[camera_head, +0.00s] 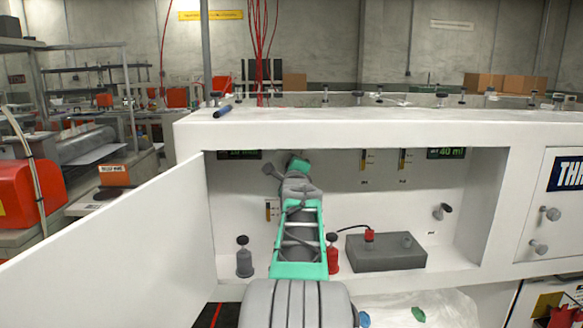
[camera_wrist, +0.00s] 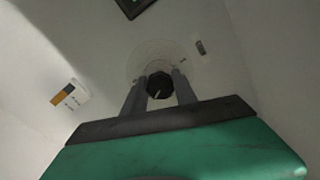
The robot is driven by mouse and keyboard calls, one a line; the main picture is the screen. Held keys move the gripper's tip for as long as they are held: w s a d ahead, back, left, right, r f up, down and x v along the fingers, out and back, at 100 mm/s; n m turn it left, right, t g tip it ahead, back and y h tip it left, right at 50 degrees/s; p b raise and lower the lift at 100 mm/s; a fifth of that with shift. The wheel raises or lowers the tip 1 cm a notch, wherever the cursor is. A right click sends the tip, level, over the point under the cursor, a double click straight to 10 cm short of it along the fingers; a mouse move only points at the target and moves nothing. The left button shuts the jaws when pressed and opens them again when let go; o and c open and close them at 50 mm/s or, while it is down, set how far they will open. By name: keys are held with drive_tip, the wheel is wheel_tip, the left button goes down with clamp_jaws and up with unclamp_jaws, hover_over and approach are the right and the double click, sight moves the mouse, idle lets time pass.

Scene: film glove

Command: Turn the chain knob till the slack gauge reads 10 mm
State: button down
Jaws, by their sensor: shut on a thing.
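In the wrist view my gripper (camera_wrist: 158,94) has its two dark fingers on either side of a small black knob (camera_wrist: 159,84) on the cabinet's back wall, shut on it. A short pale mark shows on the knob's face, and a faint round dial (camera_wrist: 150,58) surrounds it. A small white, orange and dark gauge (camera_wrist: 70,95) is to the left; its reading is too small to tell. In the head view my arm reaches into the open cabinet and hides the knob. A gauge (camera_head: 271,210) is left of the arm. A display (camera_head: 240,155) at upper left is partly hidden and unreadable.
Two more gauges (camera_head: 364,161) (camera_head: 403,159) and a display reading 40 ml (camera_head: 446,153) are on the right. The open door (camera_head: 120,245) is at left.

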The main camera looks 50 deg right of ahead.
drive_tip(key=c, duration=1)
unclamp_jaws()
drive_tip(key=shift+s+a, duration=0.1)
drive_tip(key=v, duration=0.7)
drive_tip(key=shift+s+a, duration=0.2)
